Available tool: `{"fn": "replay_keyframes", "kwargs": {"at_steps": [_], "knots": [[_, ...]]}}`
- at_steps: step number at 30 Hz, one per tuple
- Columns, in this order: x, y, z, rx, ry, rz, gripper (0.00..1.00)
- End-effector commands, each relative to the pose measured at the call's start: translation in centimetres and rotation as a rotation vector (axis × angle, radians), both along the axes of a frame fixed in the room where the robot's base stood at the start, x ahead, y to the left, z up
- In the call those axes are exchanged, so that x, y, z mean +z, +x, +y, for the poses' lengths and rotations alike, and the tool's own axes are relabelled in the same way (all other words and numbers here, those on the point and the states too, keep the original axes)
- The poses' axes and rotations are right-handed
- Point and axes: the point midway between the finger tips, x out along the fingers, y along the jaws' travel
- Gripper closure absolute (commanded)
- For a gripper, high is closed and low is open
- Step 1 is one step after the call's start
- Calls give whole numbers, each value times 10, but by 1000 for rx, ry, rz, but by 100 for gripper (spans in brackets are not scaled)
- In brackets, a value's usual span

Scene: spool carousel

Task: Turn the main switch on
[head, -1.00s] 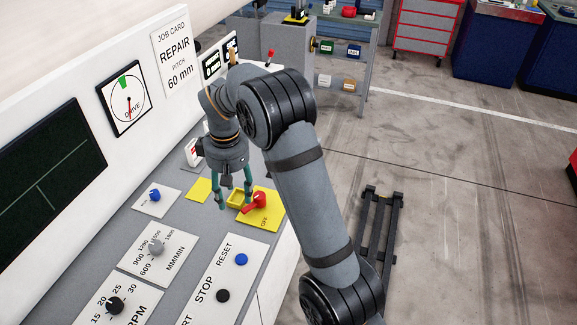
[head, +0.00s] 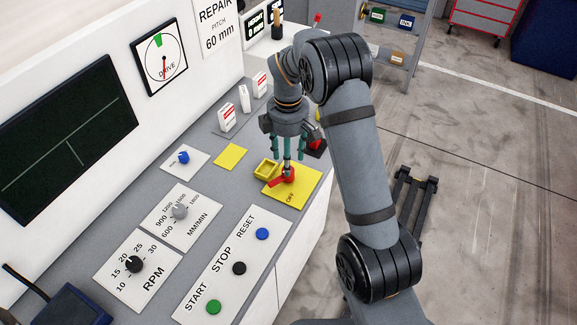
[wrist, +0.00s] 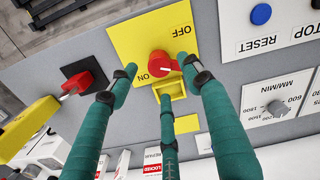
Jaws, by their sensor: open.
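The main switch is a red rotary handle (head: 287,178) on a yellow plate (head: 309,184) marked OFF. In the wrist view, the red handle (wrist: 161,64) sits on the yellow plate (wrist: 130,37) between the words OFF and ON. Its grip points sideways toward the right of that picture. My gripper (head: 289,168) points down right over the handle. Its teal fingers (wrist: 158,77) are spread, with the handle between them in the wrist view. I cannot tell whether any fingertip touches it. A small open yellow frame (head: 266,168) stands beside the handle.
The START, STOP and RESET buttons (head: 239,268) and speed knobs (head: 179,211) are in front. Boxes (head: 228,118) stand behind on the panel. The floor to the right is mostly open.

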Motion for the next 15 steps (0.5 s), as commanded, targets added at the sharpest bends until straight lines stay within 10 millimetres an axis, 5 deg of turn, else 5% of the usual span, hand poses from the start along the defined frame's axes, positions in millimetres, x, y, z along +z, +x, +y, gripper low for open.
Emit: {"fn": "replay_keyframes", "kwargs": {"at_steps": [6,15], "knots": [[-33,0,-1,-3,-1,4,51],[-49,0,-1,-3,0,0,51]]}}
